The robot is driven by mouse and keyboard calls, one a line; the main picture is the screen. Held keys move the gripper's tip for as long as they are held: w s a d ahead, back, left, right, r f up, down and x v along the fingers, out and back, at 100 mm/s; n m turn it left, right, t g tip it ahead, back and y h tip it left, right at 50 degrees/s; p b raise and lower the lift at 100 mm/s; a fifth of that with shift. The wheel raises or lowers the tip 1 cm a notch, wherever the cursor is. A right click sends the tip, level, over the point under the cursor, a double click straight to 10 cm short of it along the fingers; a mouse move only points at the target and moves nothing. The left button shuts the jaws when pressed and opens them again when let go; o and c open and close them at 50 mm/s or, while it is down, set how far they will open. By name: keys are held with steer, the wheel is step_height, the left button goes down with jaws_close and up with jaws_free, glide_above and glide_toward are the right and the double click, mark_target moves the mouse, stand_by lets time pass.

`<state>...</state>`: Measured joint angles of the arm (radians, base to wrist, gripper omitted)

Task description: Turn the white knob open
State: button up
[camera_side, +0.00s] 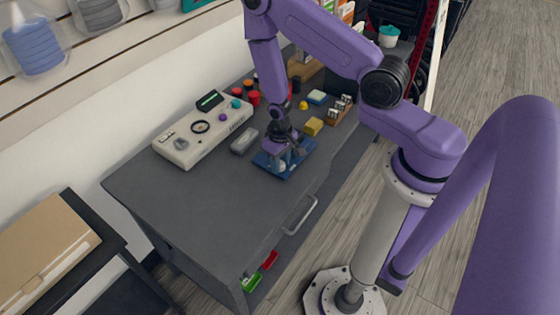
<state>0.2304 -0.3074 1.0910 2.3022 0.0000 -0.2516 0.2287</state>
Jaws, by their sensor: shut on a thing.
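My gripper (284,155) points down over a blue base plate (305,147) on the grey workbench, right of a white control panel. Its fingers are shut on a small pale thing (279,166) on the plate, which looks like the white knob. The fingers cover much of the knob, so I cannot tell which way it is turned.
The white control panel (185,147) with dials and buttons lies to the left. A grey box (244,141) sits between it and the plate. A yellow block (313,126) and several small items stand behind. The bench top (190,200) is clear at the front left.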

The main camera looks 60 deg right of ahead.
steer(key=n, duration=0.4)
steer(key=shift+n, duration=2.2)
steer(key=o, duration=1)
steer(key=shift+o, duration=0.2)
steer(key=shift+r, duration=0.1)
step_height(320, 180, up, 17)
steer(key=shift+r, duration=0.1)
